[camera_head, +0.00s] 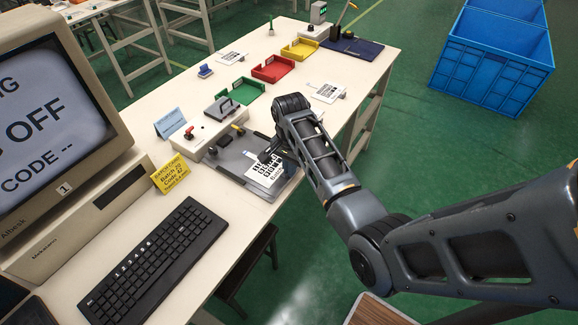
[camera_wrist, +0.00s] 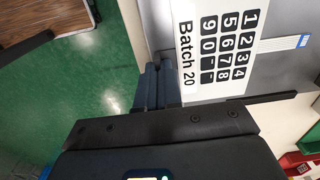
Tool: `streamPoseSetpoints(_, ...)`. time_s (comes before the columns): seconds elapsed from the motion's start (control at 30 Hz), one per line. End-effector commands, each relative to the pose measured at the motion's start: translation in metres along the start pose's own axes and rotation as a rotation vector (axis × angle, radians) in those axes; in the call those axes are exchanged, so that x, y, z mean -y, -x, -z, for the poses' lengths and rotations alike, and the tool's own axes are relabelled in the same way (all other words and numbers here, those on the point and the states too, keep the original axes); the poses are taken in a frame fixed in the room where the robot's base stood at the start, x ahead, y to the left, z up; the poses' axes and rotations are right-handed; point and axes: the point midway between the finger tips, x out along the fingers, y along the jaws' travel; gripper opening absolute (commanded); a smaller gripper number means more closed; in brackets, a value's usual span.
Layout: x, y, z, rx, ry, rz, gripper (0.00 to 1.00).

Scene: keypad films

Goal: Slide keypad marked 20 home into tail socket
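The keypad film marked "Batch 20" (camera_head: 264,172) is a white sheet with black keys. It lies over the near part of a grey plate (camera_head: 230,164) on the table, and fills the upper middle of the wrist view (camera_wrist: 222,45). A pale tail strip with a blue end (camera_wrist: 285,43) reaches out from its key side, over the plate. My gripper (camera_wrist: 155,85) is at the film's edge beside the "Batch 20" print, its narrow fingers close together. Whether they pinch the film is unclear. I cannot make out the tail socket for sure.
A pale box with a red knob (camera_head: 190,132) stands beyond the plate. A yellow card (camera_head: 170,173), keyboard (camera_head: 146,262) and monitor (camera_head: 45,110) are left. Green (camera_head: 245,91), red (camera_head: 272,69) and yellow (camera_head: 299,49) trays and another film (camera_head: 327,92) lie farther back.

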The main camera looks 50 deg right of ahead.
Motion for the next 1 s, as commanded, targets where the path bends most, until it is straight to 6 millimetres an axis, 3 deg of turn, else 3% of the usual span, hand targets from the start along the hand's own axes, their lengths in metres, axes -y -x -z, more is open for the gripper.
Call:
streamPoseSetpoints(0.23,0.005,-0.001,0.0,0.0,0.0,0.001,0.0)
streamPoseSetpoints(0.7,0.044,-0.002,0.0,0.0,0.001,0.001,0.0)
streamPoseSetpoints(1.0,0.057,0.0,-0.001,0.0,0.0,0.0,0.0)
